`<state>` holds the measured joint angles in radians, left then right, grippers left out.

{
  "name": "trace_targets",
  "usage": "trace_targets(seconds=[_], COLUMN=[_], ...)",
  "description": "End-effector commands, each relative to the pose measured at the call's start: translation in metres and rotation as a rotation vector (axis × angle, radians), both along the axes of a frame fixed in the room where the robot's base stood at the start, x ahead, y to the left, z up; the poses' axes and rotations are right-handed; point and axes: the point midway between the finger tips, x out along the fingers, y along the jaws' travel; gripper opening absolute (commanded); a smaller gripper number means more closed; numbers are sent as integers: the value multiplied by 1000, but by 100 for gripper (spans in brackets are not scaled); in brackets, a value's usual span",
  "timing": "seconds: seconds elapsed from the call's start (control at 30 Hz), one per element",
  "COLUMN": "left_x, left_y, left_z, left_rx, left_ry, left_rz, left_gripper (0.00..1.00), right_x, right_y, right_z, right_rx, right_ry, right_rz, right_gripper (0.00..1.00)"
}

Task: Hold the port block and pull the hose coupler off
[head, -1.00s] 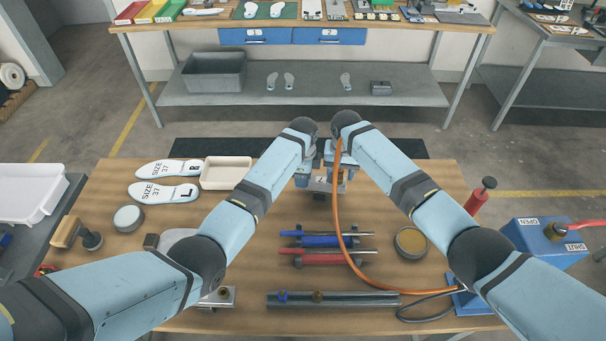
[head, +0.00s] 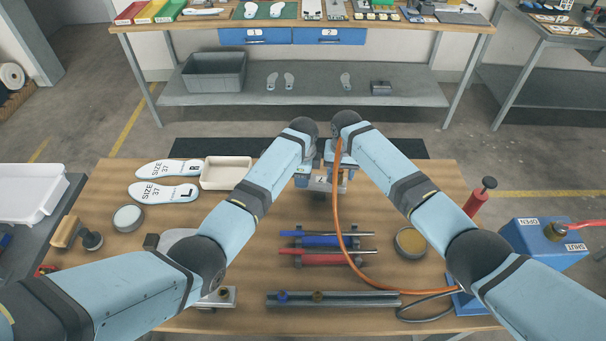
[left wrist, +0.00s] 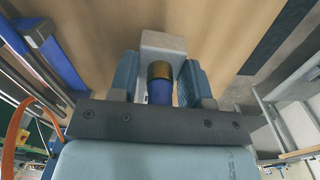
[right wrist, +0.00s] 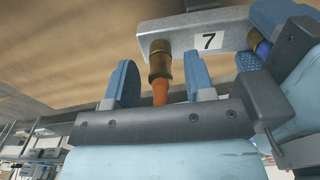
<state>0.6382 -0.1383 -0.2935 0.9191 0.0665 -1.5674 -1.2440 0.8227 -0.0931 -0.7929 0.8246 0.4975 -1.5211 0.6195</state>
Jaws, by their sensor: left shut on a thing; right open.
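My right gripper (right wrist: 160,82) is open, one finger either side of the coupler and hose, with gaps visible.
The orange hose loops over the blue and red rods (head: 315,258) towards a blue base at the bench's front right. A metal rail (head: 345,299) lies at the front. A round tin (head: 410,243) and white tray (head: 226,173) stand on either side.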

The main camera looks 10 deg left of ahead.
Motion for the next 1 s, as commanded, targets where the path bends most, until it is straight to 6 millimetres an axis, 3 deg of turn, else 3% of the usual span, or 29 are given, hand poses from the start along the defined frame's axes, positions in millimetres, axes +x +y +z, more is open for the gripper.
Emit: trace_targets(seconds=[0.17, 0.37, 1.0], left_x=[0, 0, 0], left_y=[0, 0, 0], left_z=[0, 0, 0], left_rx=[0, 0, 0], left_ry=[-1, -1, -1], left_rz=[0, 0, 0], left_gripper=[7, 7, 7], right_x=[0, 0, 0], right_y=[0, 0, 1], right_z=[0, 0, 18], right_rx=[1, 1, 1], right_ry=[1, 1, 0], right_rz=[0, 0, 0], right_gripper=[47, 1, 0])
